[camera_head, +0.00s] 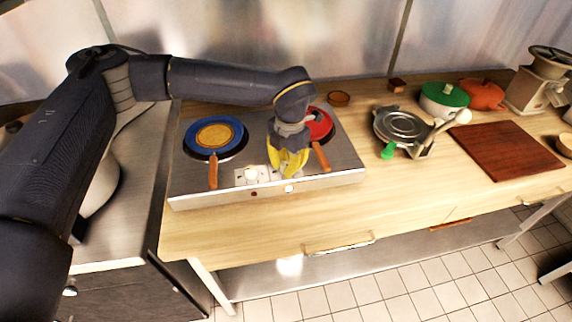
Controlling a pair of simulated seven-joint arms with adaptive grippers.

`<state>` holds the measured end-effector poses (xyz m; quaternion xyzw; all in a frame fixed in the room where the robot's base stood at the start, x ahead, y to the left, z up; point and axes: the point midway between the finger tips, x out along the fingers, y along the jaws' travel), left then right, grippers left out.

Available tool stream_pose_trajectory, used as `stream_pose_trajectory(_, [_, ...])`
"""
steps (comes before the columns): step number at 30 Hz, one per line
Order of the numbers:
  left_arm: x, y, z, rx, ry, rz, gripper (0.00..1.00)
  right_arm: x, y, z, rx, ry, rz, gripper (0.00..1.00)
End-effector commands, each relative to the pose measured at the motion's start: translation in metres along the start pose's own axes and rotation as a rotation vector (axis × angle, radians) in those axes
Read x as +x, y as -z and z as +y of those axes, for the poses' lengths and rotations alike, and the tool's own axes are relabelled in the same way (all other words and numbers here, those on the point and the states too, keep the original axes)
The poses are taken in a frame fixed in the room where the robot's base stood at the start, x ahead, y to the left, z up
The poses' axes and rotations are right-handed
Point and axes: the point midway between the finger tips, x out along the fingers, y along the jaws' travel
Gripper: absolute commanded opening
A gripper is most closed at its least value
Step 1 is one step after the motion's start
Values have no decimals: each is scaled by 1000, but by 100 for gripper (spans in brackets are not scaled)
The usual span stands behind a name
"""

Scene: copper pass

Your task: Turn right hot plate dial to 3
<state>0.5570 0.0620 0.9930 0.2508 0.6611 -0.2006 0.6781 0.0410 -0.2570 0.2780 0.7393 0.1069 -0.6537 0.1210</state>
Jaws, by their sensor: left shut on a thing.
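The silver double hot plate (345,177) sits on the wooden counter. Its left dial (251,175) is a white knob on a pale panel at the front. My left gripper (288,172), with yellow fingers, points down over the right-hand panel. It is shut on the right dial, which the fingers hide almost fully, so its setting cannot be read. A small light (289,188) shows on the front face just below the fingers. My right gripper is not in view.
A blue pan (232,131) stands on the left plate and a red pan (321,124) on the right, handles toward the front. To the right are a metal press (402,127), a green-lidded pot (444,95), an orange pot (483,93) and a cutting board (505,150). The front counter strip is clear.

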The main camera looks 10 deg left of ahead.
Motion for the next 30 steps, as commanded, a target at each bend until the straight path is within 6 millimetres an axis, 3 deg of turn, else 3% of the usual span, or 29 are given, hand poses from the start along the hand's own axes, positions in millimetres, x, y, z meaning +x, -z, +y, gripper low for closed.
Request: stream_pose_trajectory(30, [2, 0, -2, -915, 1, 75, 0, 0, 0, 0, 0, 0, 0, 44])
